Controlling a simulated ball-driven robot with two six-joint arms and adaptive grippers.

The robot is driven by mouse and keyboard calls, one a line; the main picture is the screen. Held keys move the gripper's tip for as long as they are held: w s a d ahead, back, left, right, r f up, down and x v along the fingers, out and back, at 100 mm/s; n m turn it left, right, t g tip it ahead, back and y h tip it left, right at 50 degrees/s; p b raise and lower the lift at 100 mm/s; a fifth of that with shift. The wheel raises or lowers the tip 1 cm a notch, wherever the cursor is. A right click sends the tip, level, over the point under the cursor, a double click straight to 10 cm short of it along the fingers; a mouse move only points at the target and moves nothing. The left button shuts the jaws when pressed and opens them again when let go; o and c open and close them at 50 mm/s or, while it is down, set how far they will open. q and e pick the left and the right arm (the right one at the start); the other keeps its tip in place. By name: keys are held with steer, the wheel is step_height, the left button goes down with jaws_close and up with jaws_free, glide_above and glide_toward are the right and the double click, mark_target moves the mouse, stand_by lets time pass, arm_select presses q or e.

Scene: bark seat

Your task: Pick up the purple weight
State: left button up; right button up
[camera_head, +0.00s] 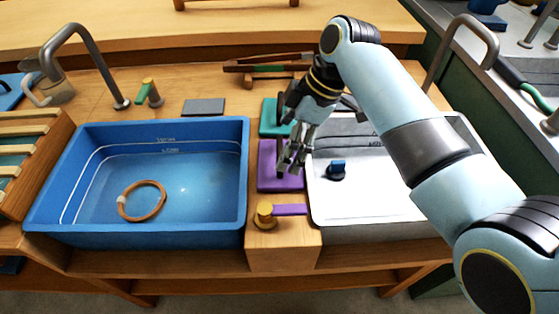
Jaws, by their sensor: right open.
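A flat purple block (267,177), the purple thing that best fits the weight, lies on the wooden strip between the two basins. My right gripper (291,167) is open, with its fingers pointing down over the right part of the purple block. The fingers hide some of the block. I cannot tell whether they touch it. Nothing shows between the fingers. My left gripper is not in view.
A blue basin (247,150) holding a copper-coloured ring (142,201) stands left. A pale basin (320,208) with a small dark blue object (336,170) is right. A teal block (270,117) lies behind; a brass tap with purple lever (265,215) stands in front.

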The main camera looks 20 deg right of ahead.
mark_target(282, 147)
steer(key=x, duration=0.4)
steer(key=shift+a, duration=0.1)
steer(key=c, duration=0.4)
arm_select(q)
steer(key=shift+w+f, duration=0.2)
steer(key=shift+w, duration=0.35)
arm_select(e)
steer(key=shift+r, duration=0.1)
steer(key=c, duration=1.1)
steer(key=shift+w+r, duration=0.1)
steer(key=shift+r, duration=0.5)
steer(key=v, duration=0.3)
steer(key=shift+s+a+r, duration=0.2)
steer(key=shift+a+r, duration=0.05)
steer(key=shift+r, duration=0.1)
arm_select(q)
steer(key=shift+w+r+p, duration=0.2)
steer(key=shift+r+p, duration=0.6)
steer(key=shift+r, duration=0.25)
arm_select(e)
steer(key=s+d+r, duration=0.1)
steer(key=s+r, duration=0.1)
steer(key=s, duration=0.1)
steer(key=s+d+r, duration=0.2)
steer(key=s, duration=0.1)
steer(key=s+d+r, duration=0.1)
steer(key=s+r, duration=0.1)
steer(key=s, duration=0.1)
steer(key=shift+s+d+r, duration=0.15)
steer(key=shift+s+d, duration=0.25)
